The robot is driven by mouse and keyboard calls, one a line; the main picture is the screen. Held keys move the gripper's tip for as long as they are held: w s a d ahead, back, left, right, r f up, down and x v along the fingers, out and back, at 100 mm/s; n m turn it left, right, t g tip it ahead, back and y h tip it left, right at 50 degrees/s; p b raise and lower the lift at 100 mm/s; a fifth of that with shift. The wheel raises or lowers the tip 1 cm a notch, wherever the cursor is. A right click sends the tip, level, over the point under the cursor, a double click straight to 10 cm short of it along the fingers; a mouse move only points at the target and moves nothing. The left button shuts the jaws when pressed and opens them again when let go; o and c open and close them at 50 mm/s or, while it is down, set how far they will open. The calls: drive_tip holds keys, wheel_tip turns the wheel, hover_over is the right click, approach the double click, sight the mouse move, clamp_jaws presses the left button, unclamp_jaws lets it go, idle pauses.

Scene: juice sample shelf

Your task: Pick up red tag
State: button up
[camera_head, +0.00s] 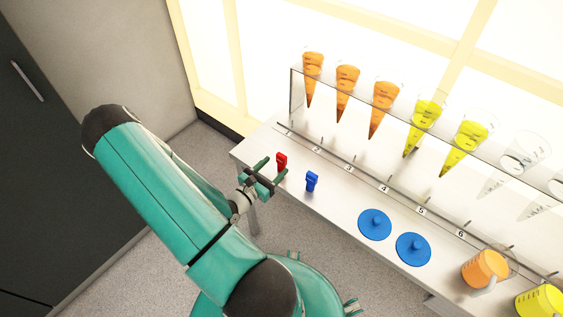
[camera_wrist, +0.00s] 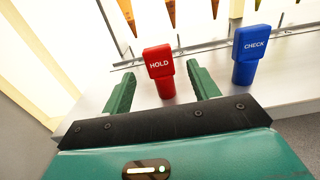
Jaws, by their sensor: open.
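The red tag (camera_wrist: 159,66), marked HOLD, stands upright on the white shelf top in the wrist view. The red tag also shows in the head view (camera_head: 281,162), near the shelf's left end. My gripper (camera_wrist: 163,84) is open, with its two green fingers on either side of the tag's lower part in the wrist view. In the head view my gripper (camera_head: 266,177) is at the shelf's front edge beside the tag.
A blue tag (camera_wrist: 251,54), marked CHECK, stands to the right of the red one. Two blue lids (camera_head: 375,224) lie further right, then an orange beaker (camera_head: 484,268) and a yellow beaker (camera_head: 541,300). Several cones of juice (camera_head: 384,105) hang in a clear rack behind.

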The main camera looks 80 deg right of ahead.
sight(280, 161)
drive_tip(key=x, duration=0.5)
drive_tip(key=shift+a, duration=0.1)
drive_tip(key=c, duration=1.1)
drive_tip(key=shift+o, duration=0.2)
